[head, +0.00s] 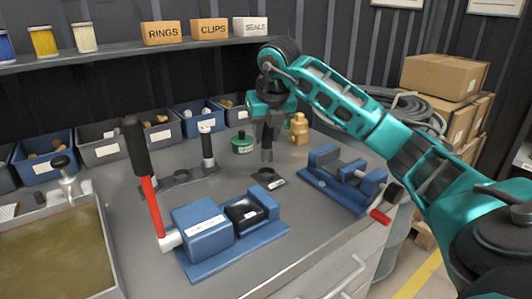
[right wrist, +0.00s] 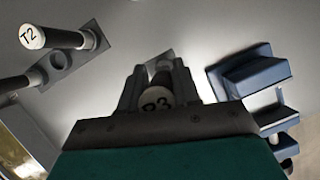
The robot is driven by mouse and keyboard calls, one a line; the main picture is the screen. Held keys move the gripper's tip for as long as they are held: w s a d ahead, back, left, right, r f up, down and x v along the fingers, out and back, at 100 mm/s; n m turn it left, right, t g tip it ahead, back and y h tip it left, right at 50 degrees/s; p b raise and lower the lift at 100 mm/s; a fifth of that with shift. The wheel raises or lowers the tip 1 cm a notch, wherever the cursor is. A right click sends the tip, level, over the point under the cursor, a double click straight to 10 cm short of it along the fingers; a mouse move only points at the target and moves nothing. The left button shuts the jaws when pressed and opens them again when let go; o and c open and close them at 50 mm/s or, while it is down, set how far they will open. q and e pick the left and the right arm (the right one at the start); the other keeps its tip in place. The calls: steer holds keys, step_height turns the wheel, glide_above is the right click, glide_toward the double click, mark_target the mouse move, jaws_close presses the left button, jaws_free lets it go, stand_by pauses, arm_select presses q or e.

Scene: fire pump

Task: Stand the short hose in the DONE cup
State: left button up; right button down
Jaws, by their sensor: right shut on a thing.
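My right gripper (head: 267,130) is shut on a short dark hose (head: 266,153), held upright above the bench. In the right wrist view the hose's pale, marked top (right wrist: 157,99) sits between the fingers (right wrist: 160,82). Below the hose is a small dark base (head: 268,177) with a white label; in the head view the hose's lower end appears just above it. A green round container (head: 242,143) with a pale label stands to the left of the hose. Both labels are too small to read, so I cannot tell which is the DONE cup. My left gripper is out of view.
A tall dark tube (head: 208,150) stands in a grey holder to the left; its top reads T2 (right wrist: 33,36). A blue fixture with a red-handled lever (head: 152,207) is in front, a blue vise (head: 340,178) right. A brass fitting (head: 299,129) stands behind the vise.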

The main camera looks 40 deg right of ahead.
mark_target(266, 149)
step_height(266, 149, down, 4)
steer(key=shift+r+b, duration=0.1)
steer(key=shift+b, duration=0.25)
steer(key=shift+f, duration=0.3)
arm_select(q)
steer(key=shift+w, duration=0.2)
arm_select(e)
steer(key=c, duration=1)
jaws_free()
steer(key=shift+f, duration=0.15)
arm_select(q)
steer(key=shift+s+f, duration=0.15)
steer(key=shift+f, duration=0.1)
arm_select(e)
steer(key=shift+o, duration=1)
